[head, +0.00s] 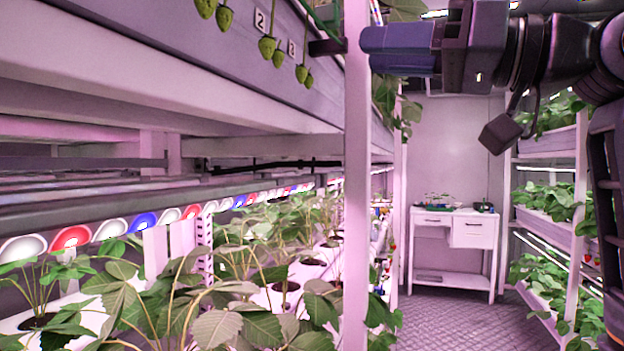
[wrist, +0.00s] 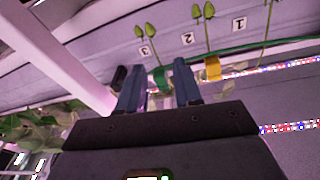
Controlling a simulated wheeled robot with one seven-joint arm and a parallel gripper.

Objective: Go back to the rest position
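My gripper (head: 368,48) is raised at the upper right of the head view, level and pointing left toward the upper planter by the white post. In the wrist view its two blue fingers (wrist: 157,72) stand apart with no berry seen between them. Beyond the fingers is the grey planter wall (wrist: 85,68) with number tags. Unripe green berries (wrist: 146,31) hang in front of it; they also show at the top of the head view (head: 267,48). A green clip (wrist: 161,80) and a yellow clip (wrist: 213,68) show near the fingertips.
The white rack post (head: 357,200) stands close to my fingertips, with a dark bracket (head: 327,47) beside it. Strawberry plants (head: 250,315) fill the lower shelf. Another planted rack (head: 545,200) stands at right. A white table (head: 453,230) stands at the end of the open aisle floor (head: 450,322).

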